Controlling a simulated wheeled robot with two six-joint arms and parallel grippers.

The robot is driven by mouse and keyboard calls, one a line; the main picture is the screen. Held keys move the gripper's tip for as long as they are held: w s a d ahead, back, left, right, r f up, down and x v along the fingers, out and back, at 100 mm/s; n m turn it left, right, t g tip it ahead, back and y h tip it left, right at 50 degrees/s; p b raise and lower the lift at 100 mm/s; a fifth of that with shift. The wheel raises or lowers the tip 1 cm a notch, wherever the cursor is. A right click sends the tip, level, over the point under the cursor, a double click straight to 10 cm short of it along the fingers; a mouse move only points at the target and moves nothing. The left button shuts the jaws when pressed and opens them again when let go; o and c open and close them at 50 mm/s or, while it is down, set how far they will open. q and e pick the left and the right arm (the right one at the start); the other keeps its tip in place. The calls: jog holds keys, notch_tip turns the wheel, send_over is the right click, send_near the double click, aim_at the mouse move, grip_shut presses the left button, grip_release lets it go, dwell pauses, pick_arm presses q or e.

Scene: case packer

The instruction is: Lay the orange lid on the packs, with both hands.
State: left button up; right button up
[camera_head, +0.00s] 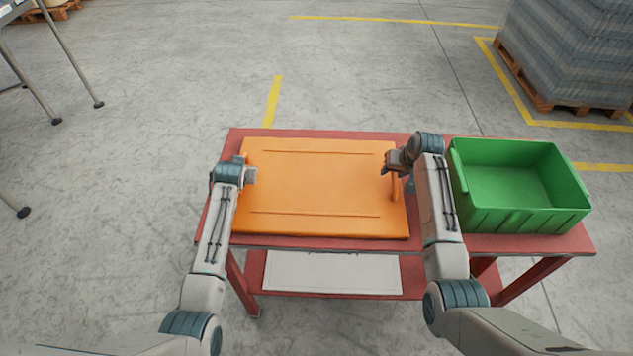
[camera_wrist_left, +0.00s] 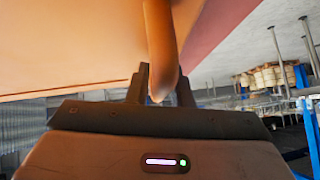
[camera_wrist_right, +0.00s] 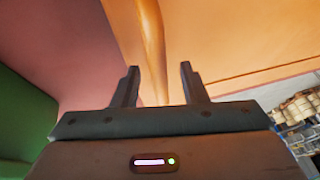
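The orange lid (camera_head: 320,185), a flat board with a bar handle at each side, lies on the red table (camera_head: 320,134). My left gripper (camera_head: 252,176) is at its left edge. In the left wrist view the handle (camera_wrist_left: 160,35) fills the gap between the fingers (camera_wrist_left: 163,85), which look shut on it. My right gripper (camera_head: 388,168) is at the lid's right handle (camera_head: 395,190). In the right wrist view its fingers (camera_wrist_right: 160,82) stand apart with the handle (camera_wrist_right: 152,40) between them and space beside it. No packs are in view.
A green crate (camera_head: 515,222) with no contents visible stands on the table to the right, close to my right arm. A white panel (camera_head: 330,275) lies on the lower shelf. A wrapped pallet load (camera_head: 570,50) stands on the floor at the back right.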

pick_arm(q)
jog(key=shift+w+f, duration=0.25)
pick_arm(e)
jog(key=shift+w+f, duration=0.15)
jog(key=shift+f, duration=0.2)
pick_arm(q)
grip_shut()
pick_arm(e)
jog(key=c, duration=0.6)
grip_shut()
pick_arm(q)
jog(key=shift+r, duration=0.1)
